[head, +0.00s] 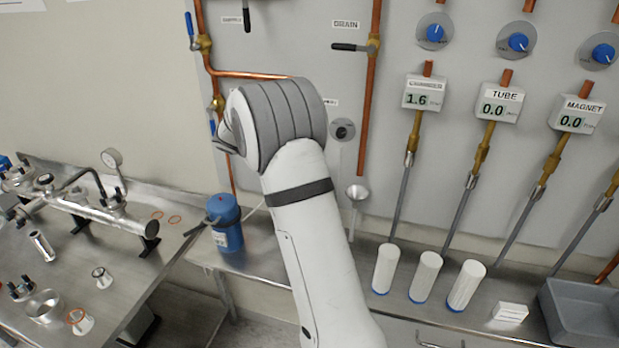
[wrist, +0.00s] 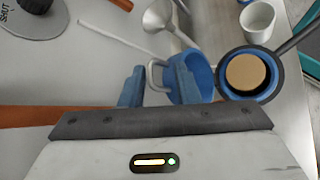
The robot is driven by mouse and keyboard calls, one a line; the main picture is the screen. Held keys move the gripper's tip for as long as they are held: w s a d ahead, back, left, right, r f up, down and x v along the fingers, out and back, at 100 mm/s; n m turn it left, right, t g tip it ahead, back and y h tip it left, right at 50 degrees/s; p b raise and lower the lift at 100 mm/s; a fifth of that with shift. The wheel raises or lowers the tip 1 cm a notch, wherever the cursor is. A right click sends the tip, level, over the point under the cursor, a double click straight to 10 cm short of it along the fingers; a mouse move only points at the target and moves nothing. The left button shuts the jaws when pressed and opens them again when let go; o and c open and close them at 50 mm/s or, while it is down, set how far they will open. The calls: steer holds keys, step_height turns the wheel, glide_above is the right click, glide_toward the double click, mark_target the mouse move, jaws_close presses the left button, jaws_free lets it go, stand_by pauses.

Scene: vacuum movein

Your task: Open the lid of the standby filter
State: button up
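The blue filter (head: 228,239) stands on the steel bench in the head view, with a dark lever out to its left. In the wrist view its round mouth (wrist: 224,73) shows a blue ring, a dark rim and a tan disc inside. Its blue lid (wrist: 200,76) appears tilted up and open beside the mouth, with a grey loop handle (wrist: 154,75). My gripper (wrist: 157,88) has its fingers apart, with the loop between them; contact is unclear. The right finger partly covers the lid. In the head view my arm hides most of the gripper.
A funnel (head: 357,192) and copper pipes are on the wall panel. A white cup (wrist: 257,22) is near the filter. Several white cylinders (head: 385,268) and a grey tray (head: 583,312) stand on the bench at right. A steel table with metal fittings (head: 95,215) is at left.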

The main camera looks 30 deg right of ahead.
steer(key=shift+b+v, duration=0.35)
steer(key=shift+v, duration=2.2)
steer(key=shift+c, duration=0.3)
